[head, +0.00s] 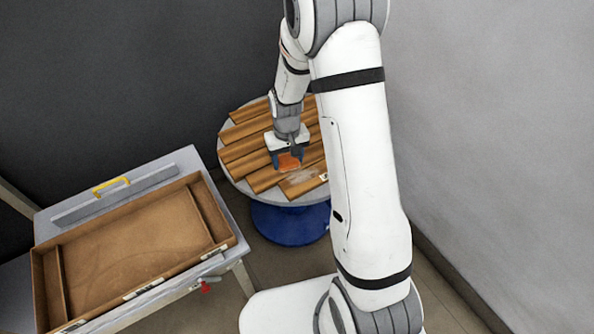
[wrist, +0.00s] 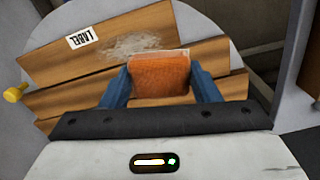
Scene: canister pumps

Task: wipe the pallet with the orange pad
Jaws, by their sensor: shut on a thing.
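The orange pad (wrist: 159,75) is held between the two blue fingers of my gripper (wrist: 160,88) in the wrist view. In the head view the orange pad (head: 289,162) and my gripper (head: 288,158) are over the front part of the wooden slatted pallet (head: 243,150). The pallet lies on a round grey top above a blue base. A pale smudge (wrist: 140,45) on the pallet's slats lies just beyond the pad in the wrist view, partly hidden by it. The smudge also shows right of the pad in the head view (head: 300,180). I cannot tell whether the pad touches the slats.
A brown tray (head: 190,208) sits on a grey table at left, with a yellow handle (head: 111,186) behind it and a red item (head: 205,288) at its front. A white label (wrist: 82,40) is on a slat. A yellow knob (wrist: 14,94) stands at the round top's edge. Walls are behind and right.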

